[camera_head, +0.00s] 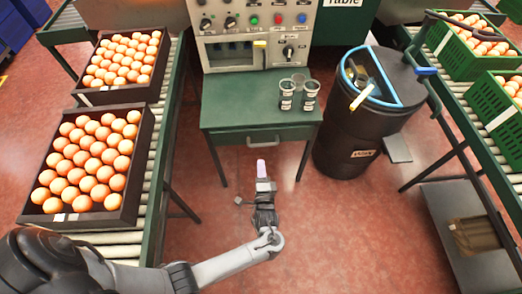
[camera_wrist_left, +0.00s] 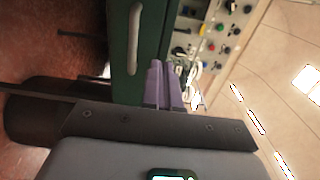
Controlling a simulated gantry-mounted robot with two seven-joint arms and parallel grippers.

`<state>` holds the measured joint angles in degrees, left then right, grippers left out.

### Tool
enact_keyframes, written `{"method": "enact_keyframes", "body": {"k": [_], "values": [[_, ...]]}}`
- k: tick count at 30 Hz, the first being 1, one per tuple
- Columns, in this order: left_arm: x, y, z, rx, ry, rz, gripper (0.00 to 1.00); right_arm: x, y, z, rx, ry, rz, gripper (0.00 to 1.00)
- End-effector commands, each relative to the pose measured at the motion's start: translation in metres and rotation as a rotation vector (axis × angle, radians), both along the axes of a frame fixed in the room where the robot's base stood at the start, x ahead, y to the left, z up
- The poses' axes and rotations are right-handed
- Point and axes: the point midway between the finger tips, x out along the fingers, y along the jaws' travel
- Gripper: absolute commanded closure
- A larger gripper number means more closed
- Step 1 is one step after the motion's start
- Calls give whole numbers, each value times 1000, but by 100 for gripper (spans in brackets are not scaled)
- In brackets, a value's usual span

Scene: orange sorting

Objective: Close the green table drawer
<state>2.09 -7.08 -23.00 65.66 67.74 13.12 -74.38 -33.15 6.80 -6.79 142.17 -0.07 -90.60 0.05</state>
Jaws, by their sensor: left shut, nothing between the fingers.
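The green table (camera_head: 235,100) stands in the middle of the head view. Its drawer front (camera_head: 228,137) with a pale handle (camera_head: 263,141) faces me, and no open drawer interior shows. In the left wrist view the green front (camera_wrist_left: 119,60) and its upright-looking handle (camera_wrist_left: 135,38) are at the upper left. My left gripper (camera_head: 261,168) is in front of the drawer, just below the handle in the picture. Its pinkish fingers are together and empty. In the left wrist view the fingertips (camera_wrist_left: 166,84) lie beside the green front; contact cannot be told. My right gripper is out of view.
Cups (camera_head: 287,94) stand on the table before a control panel (camera_head: 255,50). A dark barrel (camera_head: 345,140) stands close on the right. Crates of oranges (camera_head: 125,200) sit on the left conveyor, and green crates (camera_head: 470,62) on the right one.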

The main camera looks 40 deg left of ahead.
Motion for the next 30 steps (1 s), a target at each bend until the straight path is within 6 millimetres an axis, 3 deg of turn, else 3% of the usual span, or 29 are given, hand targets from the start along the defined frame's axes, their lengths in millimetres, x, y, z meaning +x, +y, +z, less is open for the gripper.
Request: {"method": "enact_keyframes", "body": {"k": [21,30], "values": [[84,74,-2,-1,-3,0,100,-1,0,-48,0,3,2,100],[101,89,-1,-2,-1,-2,100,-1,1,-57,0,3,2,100]]}}
